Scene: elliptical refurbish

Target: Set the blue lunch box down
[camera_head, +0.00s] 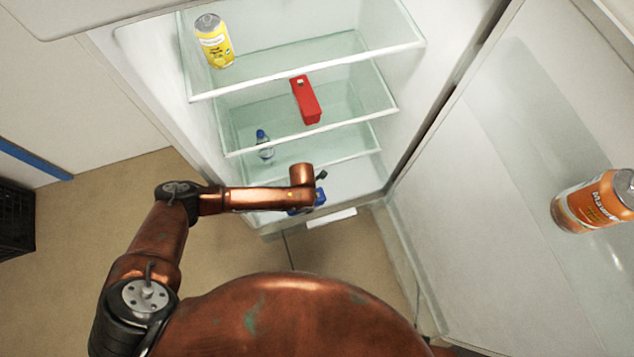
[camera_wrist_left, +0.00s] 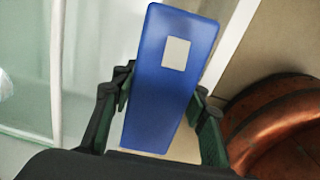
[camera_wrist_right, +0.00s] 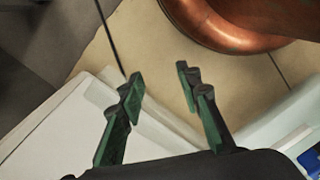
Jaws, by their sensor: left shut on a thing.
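The blue lunch box (camera_wrist_left: 155,110), with a pale square on its face, is between the fingers of my left gripper (camera_wrist_left: 160,115), which is shut on it. In the head view, a small part of the blue lunch box (camera_head: 320,197) shows beyond my left wrist, at the lowest level of the open fridge. My wrist hides most of it, so whether it touches the fridge floor cannot be told. My right gripper (camera_wrist_right: 160,84) is open and empty in the right wrist view. A blue patch at the lower right edge there is cut off. My right gripper is not visible in the head view.
A yellow can (camera_head: 214,42) stands on the top glass shelf (camera_head: 300,55). A red box (camera_head: 305,101) is on the shelf below. A small blue-capped bottle (camera_head: 264,145) stands lower left. The open door (camera_head: 480,190) at right holds an orange can (camera_head: 592,204).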

